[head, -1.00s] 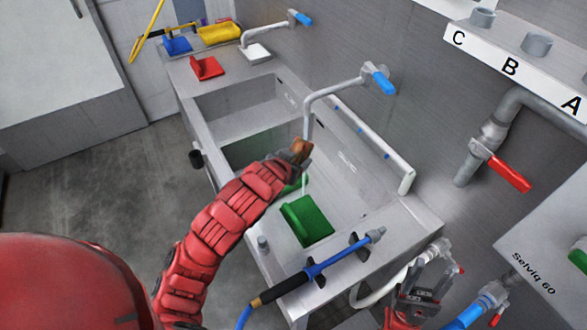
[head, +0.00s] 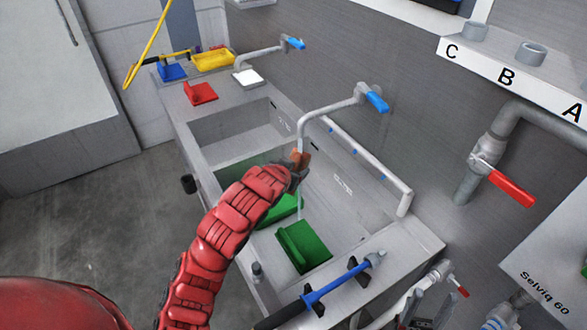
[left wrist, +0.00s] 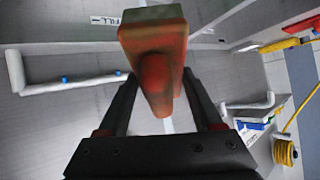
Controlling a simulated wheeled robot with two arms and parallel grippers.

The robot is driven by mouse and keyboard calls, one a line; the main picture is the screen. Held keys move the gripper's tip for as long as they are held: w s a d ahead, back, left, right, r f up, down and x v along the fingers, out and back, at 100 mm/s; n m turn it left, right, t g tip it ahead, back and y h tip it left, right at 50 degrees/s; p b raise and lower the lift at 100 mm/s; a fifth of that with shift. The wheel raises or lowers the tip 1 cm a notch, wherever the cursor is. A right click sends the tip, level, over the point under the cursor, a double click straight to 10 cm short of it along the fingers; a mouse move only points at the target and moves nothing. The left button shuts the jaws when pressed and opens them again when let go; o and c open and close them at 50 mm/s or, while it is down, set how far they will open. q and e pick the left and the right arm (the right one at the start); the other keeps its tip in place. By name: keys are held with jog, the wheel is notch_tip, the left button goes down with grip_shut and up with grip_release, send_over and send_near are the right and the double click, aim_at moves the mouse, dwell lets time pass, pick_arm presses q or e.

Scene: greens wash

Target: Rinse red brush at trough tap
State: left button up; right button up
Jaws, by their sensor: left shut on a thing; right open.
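My left gripper (head: 297,172) is shut on the red brush (head: 301,160), under the spout of the trough tap (head: 335,106). In the left wrist view the brush (left wrist: 155,62) looks orange-red with a brownish block, between the two dark fingers (left wrist: 158,100). A thin pale line, seemingly water, runs down from the spout area into the trough (head: 345,228). The tap has a blue lever (head: 378,98). I cannot tell how much of the brush the water touches. My right gripper (head: 416,312) shows only partly at the bottom edge and is open.
Green blocks (head: 303,247) lie in the near basin. A blue spray lance (head: 340,280) rests across the trough's near end. Red (head: 200,93), blue (head: 172,70), yellow (head: 213,60) and white (head: 247,77) items stand at the far end. A red-handled valve (head: 510,186) is at right.

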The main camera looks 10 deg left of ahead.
pick_arm(q)
jog(key=shift+d, duration=0.1)
jog(key=shift+d+b, duration=0.5)
jog(key=shift+a, duration=0.15)
jog(key=shift+a, duration=0.5)
jog(key=shift+d, duration=0.15)
jog(key=shift+d, duration=0.5)
